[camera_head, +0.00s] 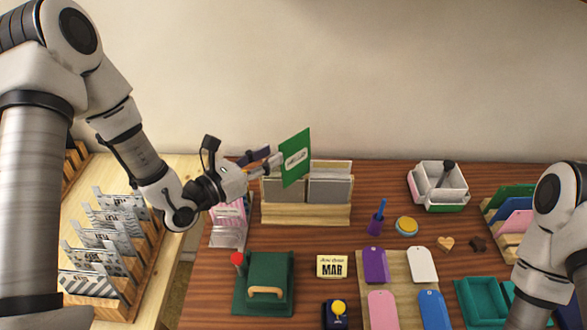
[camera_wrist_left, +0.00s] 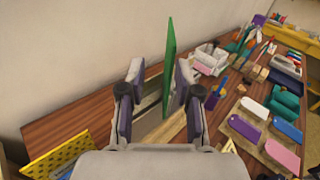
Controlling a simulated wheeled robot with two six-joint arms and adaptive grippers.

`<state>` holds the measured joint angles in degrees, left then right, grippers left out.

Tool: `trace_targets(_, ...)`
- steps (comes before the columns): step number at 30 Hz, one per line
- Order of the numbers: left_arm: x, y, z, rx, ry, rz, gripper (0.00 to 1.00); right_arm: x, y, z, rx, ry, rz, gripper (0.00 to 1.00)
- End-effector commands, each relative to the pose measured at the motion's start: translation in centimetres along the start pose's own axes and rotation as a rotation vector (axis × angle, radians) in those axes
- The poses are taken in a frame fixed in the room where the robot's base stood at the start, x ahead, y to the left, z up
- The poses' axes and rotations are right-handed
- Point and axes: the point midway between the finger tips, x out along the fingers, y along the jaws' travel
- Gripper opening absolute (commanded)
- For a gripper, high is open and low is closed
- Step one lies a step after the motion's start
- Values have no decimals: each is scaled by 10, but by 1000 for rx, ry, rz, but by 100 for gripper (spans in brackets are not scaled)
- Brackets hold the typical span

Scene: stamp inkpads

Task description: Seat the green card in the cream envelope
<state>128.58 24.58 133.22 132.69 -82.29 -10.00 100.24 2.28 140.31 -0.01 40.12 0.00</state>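The green card (camera_head: 295,158), with a white label, is upright and turned at an angle over the left part of a wooden holder. It also shows nearly edge-on in the left wrist view (camera_wrist_left: 170,65). My left gripper (camera_head: 264,158) is at its left edge. In the left wrist view its fingers (camera_wrist_left: 158,85) stand apart, with the card close to the right finger and a gap to the left one. I cannot tell whether the card touches the holder. The holder's pale, greyish envelopes (camera_head: 329,188) stand side by side; the card partly covers the left one. My right gripper is out of view.
The wooden holder (camera_head: 305,214) stands near the wall. A clear stand with pink cards (camera_head: 229,213) is at its left. A green block with a handle (camera_head: 265,275), a date sign (camera_head: 332,267) and a white tray (camera_head: 438,186) stand around it. A card rack (camera_head: 510,220) is at right.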

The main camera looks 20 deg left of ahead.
Motion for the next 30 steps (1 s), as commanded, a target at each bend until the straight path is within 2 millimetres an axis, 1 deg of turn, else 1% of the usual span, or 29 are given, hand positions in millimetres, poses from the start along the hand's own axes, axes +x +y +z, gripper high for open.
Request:
trace_targets(1,2,2,4,6,-19,2,33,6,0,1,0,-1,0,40)
trace_targets(4,13,1,11,16,-25,-3,33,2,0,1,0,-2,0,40)
trace_targets(11,43,-3,12,15,-21,-7,33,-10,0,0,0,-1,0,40)
trace_targets(13,57,-5,12,15,-20,-8,33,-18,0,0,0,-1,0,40)
trace_targets(16,74,-5,11,15,-21,-7,33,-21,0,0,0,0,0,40)
trace_targets(19,80,-4,9,11,-22,-5,33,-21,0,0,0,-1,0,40)
trace_targets(24,80,-4,8,10,-22,-4,33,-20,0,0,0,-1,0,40)
trace_targets(27,80,-4,8,11,-22,-4,3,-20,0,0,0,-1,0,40)
trace_targets(28,80,-4,8,11,-22,-4,0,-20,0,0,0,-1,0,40)
trace_targets(30,80,-4,8,11,-21,-4,0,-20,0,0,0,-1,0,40)
